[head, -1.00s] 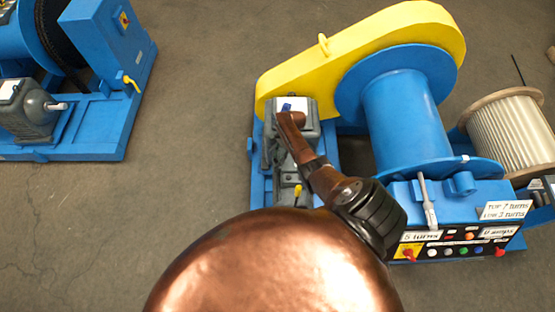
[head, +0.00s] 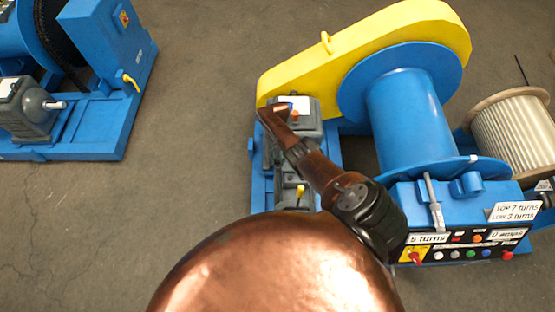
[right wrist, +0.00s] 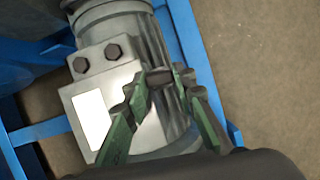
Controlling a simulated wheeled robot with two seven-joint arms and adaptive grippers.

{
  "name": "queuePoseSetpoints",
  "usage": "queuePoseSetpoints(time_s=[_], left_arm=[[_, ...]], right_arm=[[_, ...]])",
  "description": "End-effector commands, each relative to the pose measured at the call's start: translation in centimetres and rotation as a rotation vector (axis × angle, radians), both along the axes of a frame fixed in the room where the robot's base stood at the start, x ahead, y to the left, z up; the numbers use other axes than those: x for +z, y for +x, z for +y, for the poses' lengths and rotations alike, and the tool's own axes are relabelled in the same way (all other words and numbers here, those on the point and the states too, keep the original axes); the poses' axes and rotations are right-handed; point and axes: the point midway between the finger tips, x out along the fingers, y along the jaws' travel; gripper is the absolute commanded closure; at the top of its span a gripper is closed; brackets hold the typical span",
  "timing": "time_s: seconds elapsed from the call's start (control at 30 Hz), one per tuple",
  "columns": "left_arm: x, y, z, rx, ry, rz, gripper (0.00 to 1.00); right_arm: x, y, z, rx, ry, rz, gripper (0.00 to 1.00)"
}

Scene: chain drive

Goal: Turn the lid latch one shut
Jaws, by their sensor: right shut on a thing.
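The grey motor (head: 305,165) stands on the blue winch frame, with a grey box (head: 313,120) with a white label on top. In the right wrist view the box (right wrist: 112,72) shows two dark hex heads and its white label. My right gripper (right wrist: 160,84) has its green fingers on both sides of a small dark piece, which looks like the lid latch (right wrist: 159,77), at the box's edge by the ribbed motor body. Its turned angle is hard to tell. In the head view my right arm covers the fingertips and the latch. My left gripper is not in view.
A yellow chain guard (head: 375,40) and a blue drum (head: 405,115) stand right of the motor. The control panel (head: 460,250) is at lower right, beside a cable reel (head: 512,130). Another blue machine (head: 90,110) stands left; floor between is clear.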

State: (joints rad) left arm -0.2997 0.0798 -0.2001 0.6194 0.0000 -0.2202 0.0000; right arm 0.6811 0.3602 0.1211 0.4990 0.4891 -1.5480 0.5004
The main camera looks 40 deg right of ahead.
Motion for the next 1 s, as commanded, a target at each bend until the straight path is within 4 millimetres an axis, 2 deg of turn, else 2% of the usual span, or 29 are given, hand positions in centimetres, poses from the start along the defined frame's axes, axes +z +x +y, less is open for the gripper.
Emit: queuePoseSetpoints(time_s=[0.3, 0.73, 0.77, 1.0], left_arm=[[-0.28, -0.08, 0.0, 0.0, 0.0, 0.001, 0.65], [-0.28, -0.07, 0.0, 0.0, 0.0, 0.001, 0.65], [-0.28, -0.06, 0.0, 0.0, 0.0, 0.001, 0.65], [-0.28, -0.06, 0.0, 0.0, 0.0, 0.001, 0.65]], right_arm=[[-0.07, -0.03, 0.12, 0.082, 0.0, 0.0, 1.0], [-0.05, -0.05, 0.13, 0.092, 0.001, 0.001, 1.0], [-0.05, -0.05, 0.13, 0.092, 0.001, 0.001, 0.75], [-0.04, -0.03, 0.12, 0.091, 0.001, 0.001, 0.58]])
